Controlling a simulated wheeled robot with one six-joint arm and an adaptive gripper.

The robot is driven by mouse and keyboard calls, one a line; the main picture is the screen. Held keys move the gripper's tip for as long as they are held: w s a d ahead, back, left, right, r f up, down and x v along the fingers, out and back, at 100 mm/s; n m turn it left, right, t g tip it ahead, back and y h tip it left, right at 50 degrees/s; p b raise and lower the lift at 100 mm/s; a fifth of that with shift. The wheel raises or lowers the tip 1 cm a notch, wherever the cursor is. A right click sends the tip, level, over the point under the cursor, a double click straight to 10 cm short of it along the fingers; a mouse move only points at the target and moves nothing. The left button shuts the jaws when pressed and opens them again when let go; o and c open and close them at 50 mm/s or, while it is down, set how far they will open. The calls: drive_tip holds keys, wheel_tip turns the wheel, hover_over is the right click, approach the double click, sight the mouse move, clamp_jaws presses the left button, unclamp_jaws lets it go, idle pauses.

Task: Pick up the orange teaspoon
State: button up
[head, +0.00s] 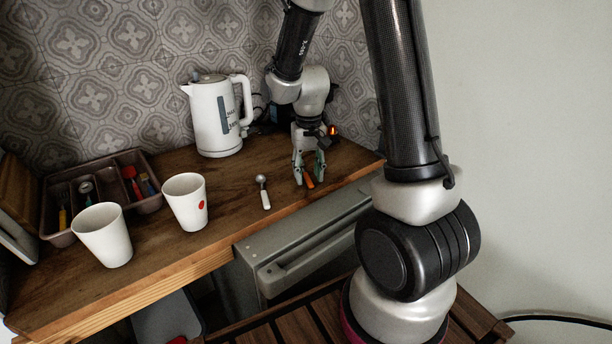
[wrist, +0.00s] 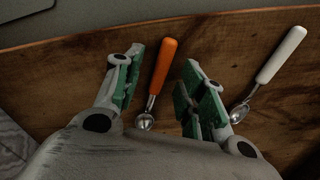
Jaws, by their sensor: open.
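The orange teaspoon (wrist: 163,67) lies on the wooden counter in the wrist view, its orange handle pointing up the picture and its metal bowl near my gripper's base. My gripper (wrist: 157,80) is open, with its green-padded fingers on either side of the spoon. The spoon looks nearer the left finger, and no clear contact shows. In the head view my gripper (head: 309,170) points down at the counter's right part, and the orange handle (head: 308,181) shows between its fingers. The spoon's bowl is hidden there.
A white-handled spoon (wrist: 281,55) lies just right of my gripper in the wrist view. In the head view a white kettle (head: 214,125) stands behind it, with two white cups (head: 186,203) (head: 103,236) and a cutlery tray (head: 149,204) to the left. The counter's front edge is close.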

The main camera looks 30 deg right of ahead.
drive_tip(key=shift+f, duration=0.35)
clamp_jaws()
drive_tip(key=shift+r, duration=0.1)
